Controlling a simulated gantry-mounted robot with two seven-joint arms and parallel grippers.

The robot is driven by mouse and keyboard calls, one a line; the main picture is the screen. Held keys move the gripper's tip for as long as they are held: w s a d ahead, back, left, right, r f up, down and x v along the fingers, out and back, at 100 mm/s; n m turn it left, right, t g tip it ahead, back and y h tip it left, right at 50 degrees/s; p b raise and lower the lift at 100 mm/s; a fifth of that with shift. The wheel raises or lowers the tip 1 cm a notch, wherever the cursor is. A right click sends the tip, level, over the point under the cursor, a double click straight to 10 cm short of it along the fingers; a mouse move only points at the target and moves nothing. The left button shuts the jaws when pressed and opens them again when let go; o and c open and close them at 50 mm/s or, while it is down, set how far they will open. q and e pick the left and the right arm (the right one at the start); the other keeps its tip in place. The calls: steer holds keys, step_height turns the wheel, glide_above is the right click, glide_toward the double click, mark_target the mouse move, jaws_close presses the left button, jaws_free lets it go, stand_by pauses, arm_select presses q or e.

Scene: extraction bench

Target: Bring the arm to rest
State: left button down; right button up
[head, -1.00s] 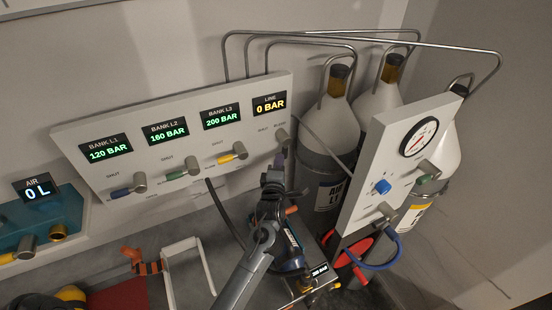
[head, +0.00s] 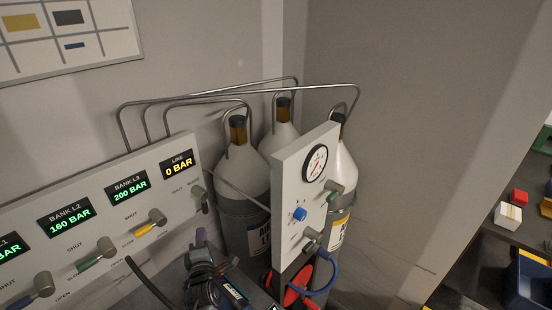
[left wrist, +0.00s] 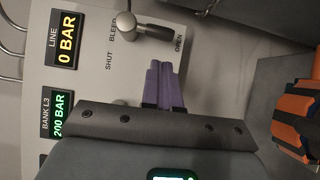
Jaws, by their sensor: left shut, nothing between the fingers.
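My left gripper (head: 201,237) is at the bottom of the head view, below the right end of the grey bank panel (head: 103,212). Its purple fingers (left wrist: 165,84) are pressed together in the left wrist view, with nothing between them. That lever also shows in the head view (head: 197,194), above the gripper. The lower part of my left arm runs out of the bottom edge. My right gripper is not in view.
Tall white gas cylinders (head: 243,170) stand right of the gripper, behind a gauge panel (head: 300,200) with a blue hose (head: 331,275). An orange and black thing (left wrist: 297,115) is at the wrist view's right. Shelves with a blue bin (head: 530,280) are at far right.

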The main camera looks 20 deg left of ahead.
arm_select(q)
steer(key=s+d+f+m+h, duration=0.25)
steer(key=s+f+m, duration=0.25)
steer(key=s+f, duration=0.45)
steer(key=s+d+f+m+g+h, duration=0.1)
steer(key=s+d+m+g+h, duration=0.3)
steer(key=s+d+m+g, duration=0.5)
steer(key=s+d+m+g+h, duration=0.2)
steer(key=s+d+m+h, duration=0.35)
steer(key=s+m, duration=0.8)
step_height(320, 180, up, 18)
steer(key=d+y+p, duration=0.1)
steer(key=p, duration=1.7)
steer(key=shift+s+d+p, duration=0.15)
steer(key=shift+d+p, duration=0.15)
steer(key=shift+p, duration=0.1)
